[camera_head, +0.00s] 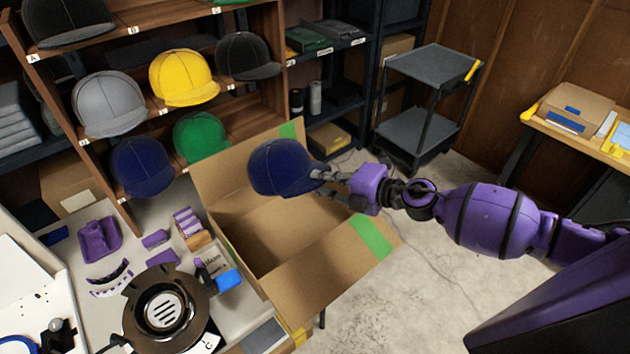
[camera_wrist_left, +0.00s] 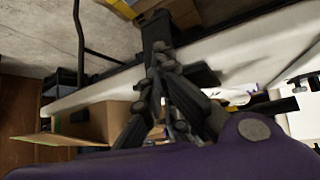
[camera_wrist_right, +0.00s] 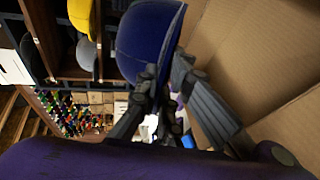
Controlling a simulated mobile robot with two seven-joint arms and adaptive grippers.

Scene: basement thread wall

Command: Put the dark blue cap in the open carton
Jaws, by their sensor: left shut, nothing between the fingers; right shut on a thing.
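A dark blue cap (camera_head: 280,167) is held in the air over the open carton (camera_head: 325,270), near its back side. My right gripper (camera_head: 323,177) is shut on the cap's brim side. In the right wrist view the cap (camera_wrist_right: 146,38) sits between the fingers (camera_wrist_right: 150,90), with brown carton wall (camera_wrist_right: 265,55) beside it. The carton's flaps are spread, some with green tape, and the inside that shows looks empty. My left gripper (camera_wrist_left: 158,65) is shut and empty in the left wrist view; the carton (camera_wrist_left: 105,122) shows there at left. The left gripper does not show in the head view.
A shelf holds more caps: a grey cap (camera_head: 108,103), a yellow cap (camera_head: 183,77), a green cap (camera_head: 201,136) and another dark blue cap (camera_head: 141,166). A round dark device (camera_head: 165,310) and small boxes crowd the table left of the carton. A trolley (camera_head: 432,65) stands behind.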

